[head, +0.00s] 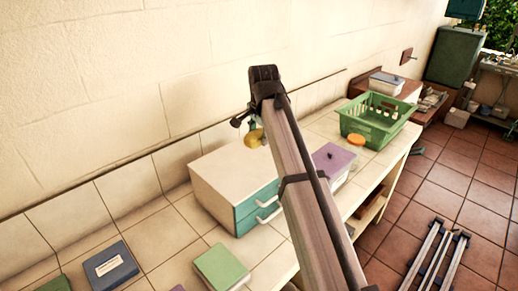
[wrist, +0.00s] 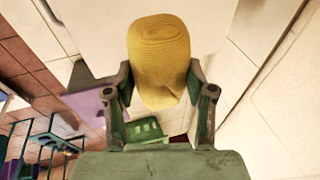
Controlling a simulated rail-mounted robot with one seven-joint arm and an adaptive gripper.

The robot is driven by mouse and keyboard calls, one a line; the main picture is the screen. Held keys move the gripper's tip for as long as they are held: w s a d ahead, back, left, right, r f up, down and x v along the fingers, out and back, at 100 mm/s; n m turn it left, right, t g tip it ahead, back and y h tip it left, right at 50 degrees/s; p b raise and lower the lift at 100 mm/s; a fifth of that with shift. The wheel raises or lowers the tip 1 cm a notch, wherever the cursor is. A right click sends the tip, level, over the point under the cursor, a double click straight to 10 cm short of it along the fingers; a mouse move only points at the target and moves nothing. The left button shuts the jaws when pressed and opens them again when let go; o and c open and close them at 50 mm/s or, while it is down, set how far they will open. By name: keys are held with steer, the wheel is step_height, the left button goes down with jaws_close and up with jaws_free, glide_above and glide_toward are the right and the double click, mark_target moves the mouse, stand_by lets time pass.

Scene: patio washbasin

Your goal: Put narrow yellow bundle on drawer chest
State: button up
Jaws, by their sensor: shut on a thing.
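The yellow bundle (wrist: 158,45) fills the space between the fingers of my gripper (wrist: 158,76) in the wrist view. My gripper is shut on it. In the head view only a small part of the bundle (head: 255,138) shows beside my gripper (head: 250,124), partly hidden by my arm. The drawer chest (head: 232,165) has a pale top and teal drawer fronts with light handles. It stands on the tiled counter against the wall. The bundle appears at the chest's back right edge in the head view; I cannot tell whether it touches the top.
A purple-lidded box (head: 334,158) stands right of my arm. Beyond it are an orange round item (head: 356,140) and a green basket (head: 376,118). A green box (head: 221,267) and a blue-grey box (head: 110,265) lie in front left. My arm hides part of the counter.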

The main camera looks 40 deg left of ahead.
mark_target(260, 137)
steer(key=shift+f+p, duration=0.6)
steer(key=shift+f, duration=2.9)
steer(key=shift+f, duration=0.1)
steer(key=o, duration=1.2)
steer(key=b+v, duration=0.2)
steer(key=v, duration=1)
steer(key=shift+r, duration=0.2)
